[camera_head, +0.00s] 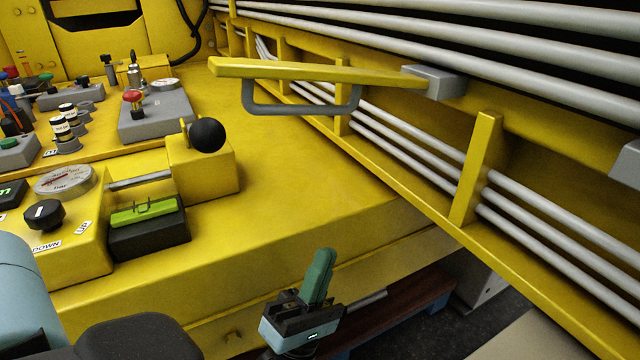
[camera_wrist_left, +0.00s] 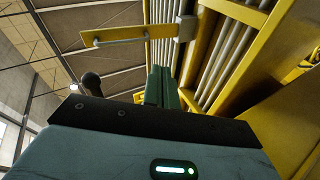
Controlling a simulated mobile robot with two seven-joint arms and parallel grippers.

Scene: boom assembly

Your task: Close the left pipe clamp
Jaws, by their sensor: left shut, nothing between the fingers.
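The left pipe clamp is a long yellow bar (camera_head: 300,70) with a grey handle (camera_head: 305,108) under it. It swings out from a grey block (camera_head: 436,82) at the pipe rack and points left, away from the pipes, so it stands open. In the left wrist view the yellow bar (camera_wrist_left: 113,36) shows ahead, left of the fingers. My left gripper (camera_head: 322,256) is shut and empty, with green fingers pointing up. It appears below the clamp in the head view, apart from it. Its fingers also show in the wrist view (camera_wrist_left: 158,84). My right gripper is not in view.
Grey pipes (camera_head: 520,50) run along the yellow rack with upright posts (camera_head: 477,165). The yellow deck (camera_head: 285,185) below the clamp is clear.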

